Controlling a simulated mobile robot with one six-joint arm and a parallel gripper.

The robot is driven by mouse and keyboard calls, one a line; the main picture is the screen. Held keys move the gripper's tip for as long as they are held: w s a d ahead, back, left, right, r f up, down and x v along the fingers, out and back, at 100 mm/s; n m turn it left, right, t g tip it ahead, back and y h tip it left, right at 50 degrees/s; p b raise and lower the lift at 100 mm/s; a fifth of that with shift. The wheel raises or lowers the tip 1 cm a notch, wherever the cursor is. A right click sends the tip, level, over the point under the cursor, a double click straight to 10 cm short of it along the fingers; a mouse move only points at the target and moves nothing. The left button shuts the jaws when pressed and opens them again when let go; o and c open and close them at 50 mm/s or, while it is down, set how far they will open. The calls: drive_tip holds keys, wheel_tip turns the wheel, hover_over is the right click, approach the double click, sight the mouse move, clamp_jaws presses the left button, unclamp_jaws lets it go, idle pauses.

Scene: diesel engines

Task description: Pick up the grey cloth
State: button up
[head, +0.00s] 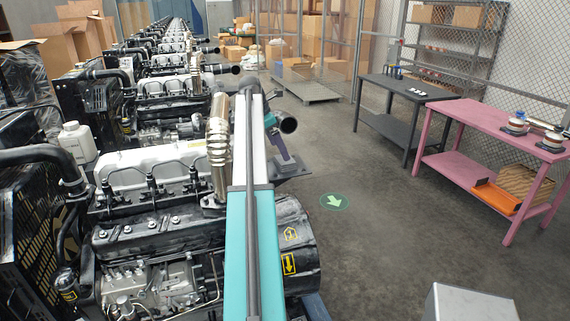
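I cannot make out a grey cloth for certain anywhere in the head view. My teal and white arm runs up the middle of the view, in front of the nearest engine (150,165). Beyond it, a small grey part (287,158) shows low beside the arm, and I cannot tell whether it belongs to my gripper. My gripper's fingers cannot be made out, so their opening and any contact are hidden.
A row of diesel engines fills the left, with a white bottle (76,143) on the nearest side. A dark table (408,88) and a pink table (490,121) stand at the right. A grey box (470,305) is at the lower right. The floor between is clear.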

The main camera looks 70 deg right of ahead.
drive_tip(key=shift+s+p+x, duration=0.25)
drive_tip(key=shift+p+x, duration=1.4)
drive_tip(key=shift+x, duration=0.9)
drive_tip(key=shift+w+a, duration=0.1)
drive_tip(key=c, duration=1.2)
drive_tip(key=shift+o, duration=0.2)
drive_tip(key=shift+r, duration=0.15)
wheel_tip(320, 180, up, 10)
drive_tip(key=b, duration=0.4)
